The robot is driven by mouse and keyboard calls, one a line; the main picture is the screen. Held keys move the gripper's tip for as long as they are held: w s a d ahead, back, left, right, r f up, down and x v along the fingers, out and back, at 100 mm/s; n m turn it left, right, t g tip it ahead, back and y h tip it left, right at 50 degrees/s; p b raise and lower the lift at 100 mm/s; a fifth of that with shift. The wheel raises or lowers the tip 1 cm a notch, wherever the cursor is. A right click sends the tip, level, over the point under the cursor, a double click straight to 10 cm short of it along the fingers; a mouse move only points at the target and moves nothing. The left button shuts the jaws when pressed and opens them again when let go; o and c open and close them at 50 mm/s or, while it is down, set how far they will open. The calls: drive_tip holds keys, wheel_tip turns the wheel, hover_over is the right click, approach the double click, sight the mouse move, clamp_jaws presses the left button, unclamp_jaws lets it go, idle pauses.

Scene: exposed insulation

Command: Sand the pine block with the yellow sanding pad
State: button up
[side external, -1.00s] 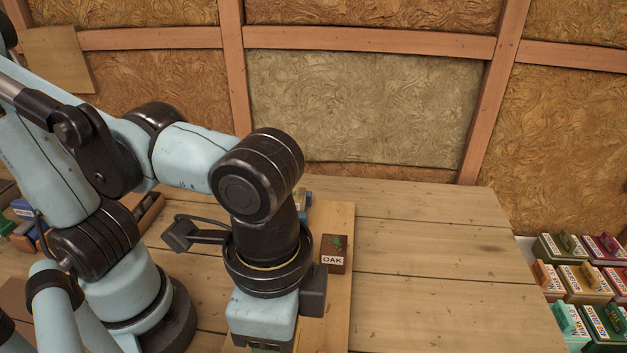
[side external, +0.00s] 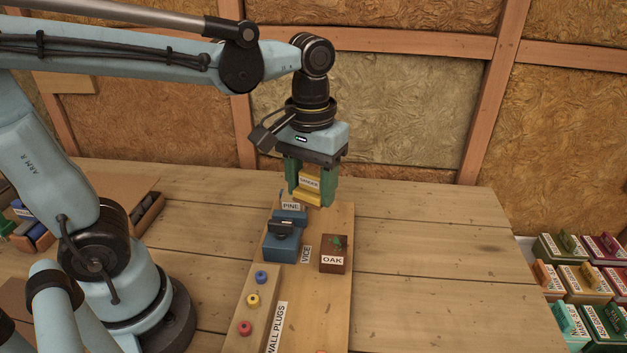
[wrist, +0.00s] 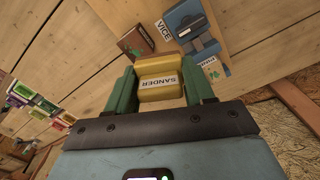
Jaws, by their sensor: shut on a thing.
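My gripper (side external: 309,184) has green fingers and is shut on the yellow sanding pad (side external: 307,197), which carries a SANDER label. The pad also shows between the fingers in the wrist view (wrist: 159,88). The pine block (side external: 291,206), with a PINE label, is at the blue vice (side external: 281,244) on the wooden board (side external: 337,289). The pad is up beside the pine block in the side view, and I see no clear contact. In the wrist view the pine block (wrist: 212,70) is partly hidden by a finger.
A dark OAK block (side external: 333,254) stands right of the vice. A strip of coloured wall plugs (side external: 252,300) lies at the front of the board. Several labelled boxes (side external: 575,277) stand at the far right. The table (side external: 430,265) between is clear.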

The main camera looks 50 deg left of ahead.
sight(291, 200)
drive_tip(key=w+a+n, duration=0.2)
drive_tip(key=a+n, duration=0.3)
drive_tip(key=a, duration=0.4)
drive_tip(key=shift+a+f, duration=0.15)
drive_tip(key=shift+f, duration=3.65)
drive_tip(key=shift+w+a+r, duration=0.1)
drive_tip(key=shift+w+a, duration=0.15)
drive_tip(key=shift+c, duration=0.2)
drive_tip(key=shift+w+a+f, duration=0.25)
drive_tip(key=shift+w+a, duration=1.6)
drive_tip(key=shift+a, duration=0.05)
drive_tip(key=shift+s+d, duration=2.15)
drive_tip(key=shift+d, duration=0.05)
drive_tip(key=shift+r, duration=4.2)
drive_tip(key=shift+f, duration=0.2)
